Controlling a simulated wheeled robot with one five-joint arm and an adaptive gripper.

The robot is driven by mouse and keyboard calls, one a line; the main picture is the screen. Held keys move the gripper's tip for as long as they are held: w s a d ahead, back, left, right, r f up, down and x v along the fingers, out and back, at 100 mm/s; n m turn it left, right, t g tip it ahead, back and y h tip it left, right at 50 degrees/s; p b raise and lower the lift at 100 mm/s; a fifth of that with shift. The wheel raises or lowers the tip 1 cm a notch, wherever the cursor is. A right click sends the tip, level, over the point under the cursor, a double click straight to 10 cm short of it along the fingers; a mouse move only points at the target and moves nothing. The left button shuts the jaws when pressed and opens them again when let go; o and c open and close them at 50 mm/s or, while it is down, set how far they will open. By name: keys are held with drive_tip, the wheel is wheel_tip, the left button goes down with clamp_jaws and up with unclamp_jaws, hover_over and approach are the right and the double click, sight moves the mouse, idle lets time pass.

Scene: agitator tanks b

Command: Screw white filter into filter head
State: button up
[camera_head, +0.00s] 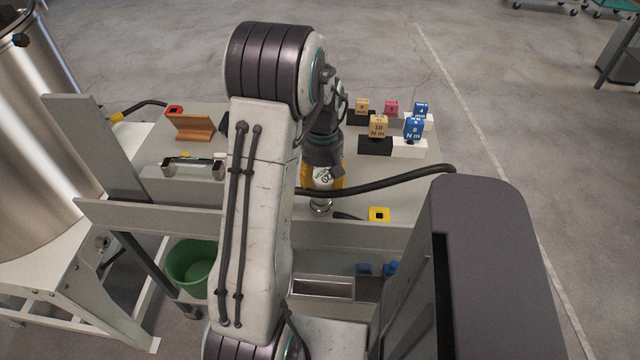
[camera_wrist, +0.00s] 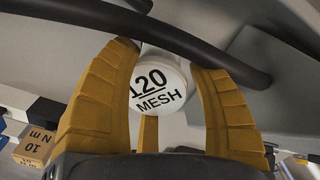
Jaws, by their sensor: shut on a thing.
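In the head view the filter (camera_head: 322,173) shows as a small white patch between the yellow fingers, just right of my arm. A shiny metal round part (camera_head: 320,206) shows just below the fingers. I cannot tell whether it is the filter head or whether the filter touches it. A black hose (camera_wrist: 150,38) crosses in front of the filter's upper part in the wrist view.
The hose (camera_head: 400,182) runs right across the pale table. Marked blocks (camera_head: 378,126) on stands are at the back right. A wooden block (camera_head: 190,125) and a clear-tube piece (camera_head: 192,168) lie left. A yellow square part (camera_head: 379,215) is near the front. A green bucket (camera_head: 190,265) stands below.

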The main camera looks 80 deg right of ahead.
drive_tip(key=m, duration=0.5)
drive_tip(key=shift+a+f, duration=0.1)
drive_tip(key=shift+a, duration=0.05)
drive_tip(key=m, duration=0.5)
drive_tip(key=o, duration=1.4)
drive_tip(key=shift+c, duration=0.2)
drive_tip(key=shift+r, duration=0.2)
drive_tip(key=shift+r+p, duration=0.75)
drive_tip(key=shift+r, duration=0.35)
